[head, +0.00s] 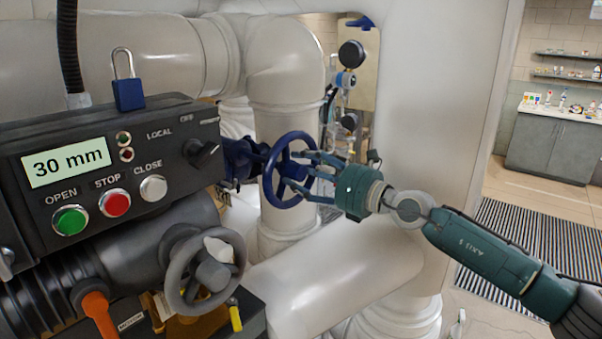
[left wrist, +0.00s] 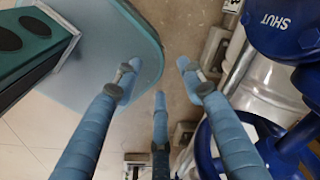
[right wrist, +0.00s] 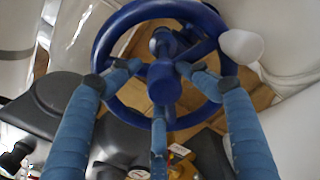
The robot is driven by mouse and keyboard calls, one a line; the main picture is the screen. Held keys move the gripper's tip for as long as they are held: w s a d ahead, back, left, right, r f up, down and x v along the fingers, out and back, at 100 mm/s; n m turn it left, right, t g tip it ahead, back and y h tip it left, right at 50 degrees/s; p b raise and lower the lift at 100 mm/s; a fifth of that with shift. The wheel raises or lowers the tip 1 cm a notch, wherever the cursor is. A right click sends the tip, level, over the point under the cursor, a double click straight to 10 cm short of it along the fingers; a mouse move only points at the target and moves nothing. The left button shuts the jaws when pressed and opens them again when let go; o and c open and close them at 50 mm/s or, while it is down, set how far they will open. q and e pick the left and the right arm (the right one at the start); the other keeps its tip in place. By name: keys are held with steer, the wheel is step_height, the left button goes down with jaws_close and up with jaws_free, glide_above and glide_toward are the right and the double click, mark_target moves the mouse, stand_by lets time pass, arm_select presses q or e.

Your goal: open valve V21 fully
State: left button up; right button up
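A blue handwheel (head: 290,170) on a blue valve stem stands in the middle of the head view, in front of a white pipe. No V21 tag is readable. My right gripper (head: 308,177) is at this wheel, its fingers reaching to the rim and spokes. In the right wrist view the wheel (right wrist: 218,30) fills the upper middle, and the spread fingers of my gripper (right wrist: 158,75) lie in front of its hub. Contact is unclear. My left gripper (left wrist: 158,75) is open and empty above the floor, out of the head view.
A dark control box (head: 110,165) reads 30 mm, with OPEN, STOP and CLOSE buttons. A grey handwheel (head: 203,270) sits below it. In the left wrist view a blue cap (left wrist: 280,28) reads SHUT, with a blue wheel (left wrist: 210,150) below. White pipes crowd the middle.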

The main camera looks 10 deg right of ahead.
steer(key=shift+s+d+f, duration=0.3)
steer(key=shift+s+f, duration=0.15)
steer(key=shift+s, duration=0.2)
steer(key=b+v, duration=0.1)
steer(key=v, duration=0.3)
steer(key=shift+s+d+r, duration=0.1)
steer(key=shift+s+d, duration=0.15)
steer(key=shift+d, duration=0.05)
steer(key=shift+w, duration=0.1)
steer(key=shift+a, duration=0.15)
